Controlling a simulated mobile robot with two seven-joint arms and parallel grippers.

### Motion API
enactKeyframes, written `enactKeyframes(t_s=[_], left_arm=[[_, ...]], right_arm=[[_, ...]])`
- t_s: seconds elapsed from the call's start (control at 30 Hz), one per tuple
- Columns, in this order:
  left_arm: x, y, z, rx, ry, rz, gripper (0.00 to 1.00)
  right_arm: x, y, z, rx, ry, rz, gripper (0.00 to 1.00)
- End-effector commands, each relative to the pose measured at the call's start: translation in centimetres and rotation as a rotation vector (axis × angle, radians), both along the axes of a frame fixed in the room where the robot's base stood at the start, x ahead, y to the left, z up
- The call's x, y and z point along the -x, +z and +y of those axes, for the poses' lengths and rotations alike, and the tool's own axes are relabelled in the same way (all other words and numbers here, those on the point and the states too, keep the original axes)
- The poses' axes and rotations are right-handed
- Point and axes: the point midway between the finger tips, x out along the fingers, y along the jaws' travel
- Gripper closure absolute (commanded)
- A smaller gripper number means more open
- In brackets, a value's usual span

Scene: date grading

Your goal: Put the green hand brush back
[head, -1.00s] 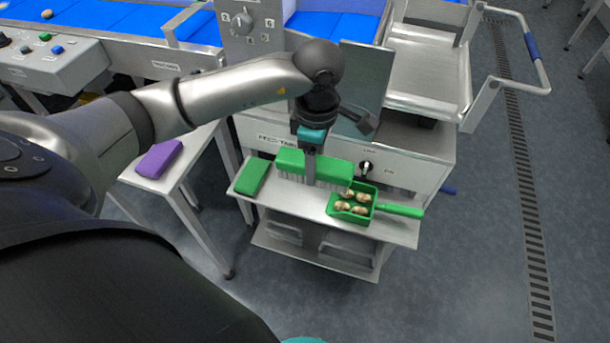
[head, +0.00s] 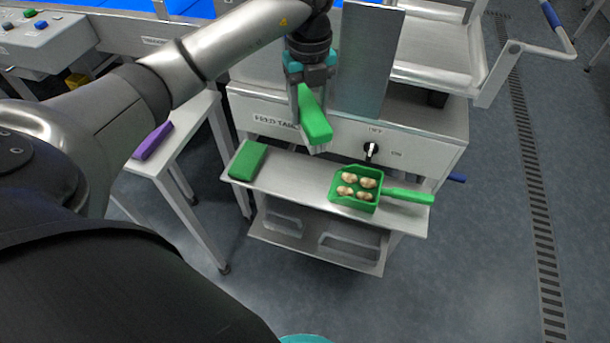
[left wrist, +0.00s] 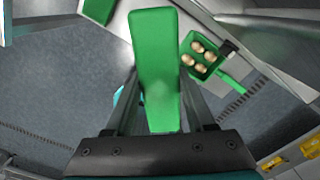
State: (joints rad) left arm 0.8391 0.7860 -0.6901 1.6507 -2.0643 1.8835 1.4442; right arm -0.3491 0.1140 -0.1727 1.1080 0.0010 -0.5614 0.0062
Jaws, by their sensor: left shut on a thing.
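The green hand brush (head: 315,122) is held in my left gripper (head: 311,92), which is shut on it. The brush is in the air in front of the feed table's panel, above the shelf, with its pale bristles pointing down. In the left wrist view the brush (left wrist: 156,65) lies between the two fingers of my left gripper (left wrist: 160,110) and reaches away from them. The grey shelf (head: 290,177) below has a bare stretch in its middle. My right gripper is not in view.
On the shelf, a green block (head: 248,160) lies at the left end and a green scoop (head: 335,194) holding several brown dates stands at the right, its handle pointing right. A purple block (head: 152,141) lies on a side table at left. A dial switch (head: 371,150) sits on the panel.

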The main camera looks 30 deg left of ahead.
Motion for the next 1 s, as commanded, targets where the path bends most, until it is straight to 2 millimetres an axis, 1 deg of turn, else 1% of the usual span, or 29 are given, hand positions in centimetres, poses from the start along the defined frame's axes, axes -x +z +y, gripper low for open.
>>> enactKeyframes(t_s=[0.03,0.2,0.3,0.43,0.57,0.67,0.77,1.0], left_arm=[[-0.3,-0.3,0.2,0.001,0.100,-0.001,1.00],[-1.0,-0.4,0.9,0.002,0.457,-0.001,1.00],[-1.3,-0.3,1.3,0.001,0.635,-0.001,1.00],[-1.5,-0.3,1.6,0.001,0.804,0.000,1.00],[-1.7,-0.3,1.8,0.001,0.896,0.000,1.00],[-1.7,-0.8,1.8,0.000,0.923,0.001,1.00],[-1.6,-2.1,1.9,-0.001,0.926,0.004,1.00],[-1.6,-6.0,1.8,-0.001,0.923,0.003,1.00]], right_arm=[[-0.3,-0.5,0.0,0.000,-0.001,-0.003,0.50],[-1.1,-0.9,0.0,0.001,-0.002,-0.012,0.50],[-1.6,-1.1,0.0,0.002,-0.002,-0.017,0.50],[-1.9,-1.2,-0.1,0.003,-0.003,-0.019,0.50],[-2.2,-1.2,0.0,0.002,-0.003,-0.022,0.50],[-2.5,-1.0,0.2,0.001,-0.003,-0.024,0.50],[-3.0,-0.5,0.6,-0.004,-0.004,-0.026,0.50],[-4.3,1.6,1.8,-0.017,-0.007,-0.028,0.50]])
